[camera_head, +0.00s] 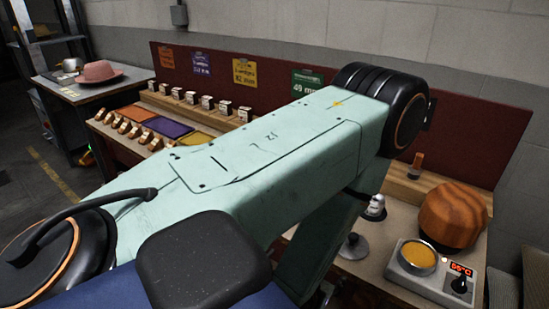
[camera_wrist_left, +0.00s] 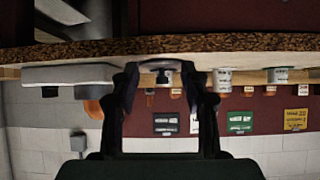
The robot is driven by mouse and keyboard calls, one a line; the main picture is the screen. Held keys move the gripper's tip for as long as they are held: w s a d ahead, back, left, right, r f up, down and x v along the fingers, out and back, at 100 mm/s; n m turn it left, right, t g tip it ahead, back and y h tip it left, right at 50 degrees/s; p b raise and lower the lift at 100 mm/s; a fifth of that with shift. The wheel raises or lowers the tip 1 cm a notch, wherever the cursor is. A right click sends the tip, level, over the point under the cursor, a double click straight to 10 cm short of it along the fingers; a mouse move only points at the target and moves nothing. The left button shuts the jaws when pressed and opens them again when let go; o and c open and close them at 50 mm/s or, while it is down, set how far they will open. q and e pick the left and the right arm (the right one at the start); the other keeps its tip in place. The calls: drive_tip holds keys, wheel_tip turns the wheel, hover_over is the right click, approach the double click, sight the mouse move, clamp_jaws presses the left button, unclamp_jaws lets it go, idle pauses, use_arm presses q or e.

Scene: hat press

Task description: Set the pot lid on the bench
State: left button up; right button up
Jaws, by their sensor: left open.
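A grey round lid with a dark knob (camera_head: 355,251) appears in the head view, just right of my left arm. It looks to rest on the wooden bench (camera_head: 397,222), knob up. In the wrist view, which is upside down, my left gripper (camera_wrist_left: 160,74) is open, its two dark fingers spread. A pale thing with a black knob (camera_wrist_left: 162,79) shows between the fingers, apart from them; I cannot tell if it is the lid. The left fingers are hidden behind the arm in the head view. My right gripper is not in view.
A heater box with a red display (camera_head: 436,272) and an orange-brown wooden block (camera_head: 452,215) stand right of the lid. A small metallic vessel (camera_head: 375,207) is behind it. A pink hat (camera_head: 98,72) lies on the far left table. A red backboard (camera_head: 470,130) closes the bench's rear.

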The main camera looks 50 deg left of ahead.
use_arm(q)
drive_tip(key=s+d+f+m+g+h, duration=0.1)
drive_tip(key=s+f+g, duration=0.3)
drive_tip(key=s, duration=0.6)
drive_tip(key=s+d+f+m+g+h, duration=0.1)
drive_tip(key=s+d+f+g, duration=0.2)
drive_tip(key=s, duration=0.7)
wheel_tip(320, 180, down, 3)
drive_tip(key=g, duration=0.3)
drive_tip(key=shift+r+h, duration=0.2)
drive_tip(key=shift+h, duration=0.1)
drive_tip(key=shift+s+f, duration=0.1)
